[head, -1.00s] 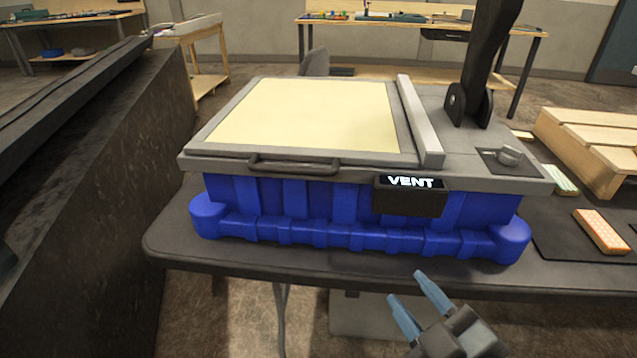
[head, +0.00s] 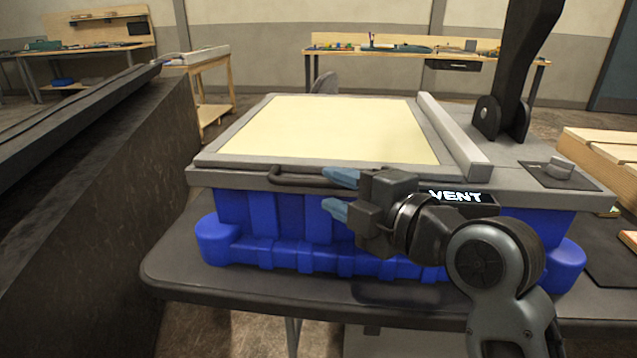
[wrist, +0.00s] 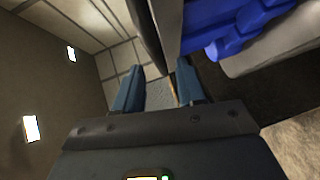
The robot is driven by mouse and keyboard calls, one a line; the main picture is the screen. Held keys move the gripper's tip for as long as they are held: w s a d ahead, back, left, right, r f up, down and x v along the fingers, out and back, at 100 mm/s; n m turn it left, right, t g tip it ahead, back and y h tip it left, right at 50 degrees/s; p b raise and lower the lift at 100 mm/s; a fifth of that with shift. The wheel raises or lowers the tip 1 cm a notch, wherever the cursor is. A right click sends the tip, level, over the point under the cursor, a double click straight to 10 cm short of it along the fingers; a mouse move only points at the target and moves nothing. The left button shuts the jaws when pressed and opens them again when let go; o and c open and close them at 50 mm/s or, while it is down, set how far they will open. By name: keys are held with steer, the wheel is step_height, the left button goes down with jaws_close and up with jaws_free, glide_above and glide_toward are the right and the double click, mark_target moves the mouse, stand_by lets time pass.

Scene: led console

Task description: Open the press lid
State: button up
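The press (head: 310,232) has a blue ribbed base and a grey top with a pale yellow panel. Its lid (head: 330,130) lies flat and shut. A dark bar handle (head: 290,178) runs along the lid's front edge. In the head view my gripper (head: 340,194) is in front of the press, level with the front edge, its two blue fingers pointing left and spread apart. It covers the right end of the handle. Whether it touches the handle cannot be told. In the wrist view the fingers (wrist: 157,90) are apart with nothing clear between them.
A display reading VENT (head: 457,196) is on the press front, partly behind my arm. A knob (head: 559,168) sits on the right of the top. A black upright arm (head: 510,90) rises behind. A dark slab (head: 90,200) stands to the left.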

mark_target(324, 186)
steer(key=shift+x, duration=2.3)
jaws_close()
steer(key=shift+d, duration=0.1)
